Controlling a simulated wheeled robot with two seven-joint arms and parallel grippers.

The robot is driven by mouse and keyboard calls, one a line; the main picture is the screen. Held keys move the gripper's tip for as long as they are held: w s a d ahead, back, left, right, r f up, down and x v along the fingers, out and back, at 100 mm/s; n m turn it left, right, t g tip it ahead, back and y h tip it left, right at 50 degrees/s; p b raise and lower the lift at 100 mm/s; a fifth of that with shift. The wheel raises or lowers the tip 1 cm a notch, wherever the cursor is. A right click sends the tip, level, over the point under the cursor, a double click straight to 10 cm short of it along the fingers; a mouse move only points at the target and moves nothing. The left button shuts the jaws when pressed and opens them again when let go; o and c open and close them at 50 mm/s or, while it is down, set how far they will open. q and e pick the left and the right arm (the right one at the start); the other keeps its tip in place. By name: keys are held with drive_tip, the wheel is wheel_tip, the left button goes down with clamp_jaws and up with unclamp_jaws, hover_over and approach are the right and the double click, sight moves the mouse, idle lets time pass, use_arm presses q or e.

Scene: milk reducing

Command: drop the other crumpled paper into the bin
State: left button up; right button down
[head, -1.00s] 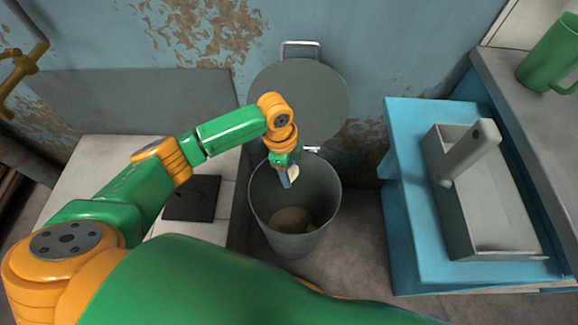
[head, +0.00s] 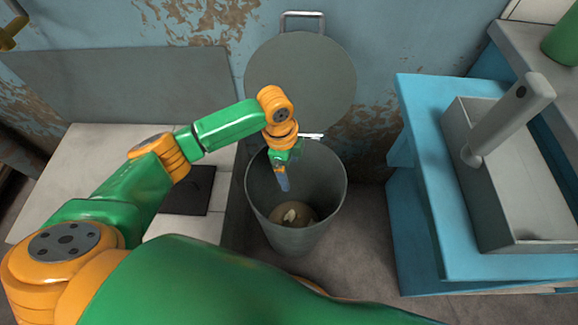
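The grey round bin (head: 262,215) stands on the floor in the middle, its lid (head: 300,85) raised against the wall behind it. A pale crumpled paper (head: 290,215) lies at the bottom of the bin, on or beside a tan-brown thing (head: 302,212) that I cannot make out well. My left gripper (head: 284,185) points down inside the bin's mouth, well above the paper and apart from it. No paper shows at its fingers, and their gap is too small to see. My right gripper is not in view.
A blue stand (head: 425,190) at the right holds a grey open tray (head: 500,190) with a grey handle-like piece (head: 510,118). A green mug (head: 563,42) stands at the far right. A pale tiled surface (head: 100,160) with a dark square plate (head: 188,192) is at the left.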

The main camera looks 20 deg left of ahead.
use_arm(q)
wheel_tip(320, 180, up, 7)
drive_tip(key=p, duration=0.2)
drive_tip(key=shift+a, duration=0.4)
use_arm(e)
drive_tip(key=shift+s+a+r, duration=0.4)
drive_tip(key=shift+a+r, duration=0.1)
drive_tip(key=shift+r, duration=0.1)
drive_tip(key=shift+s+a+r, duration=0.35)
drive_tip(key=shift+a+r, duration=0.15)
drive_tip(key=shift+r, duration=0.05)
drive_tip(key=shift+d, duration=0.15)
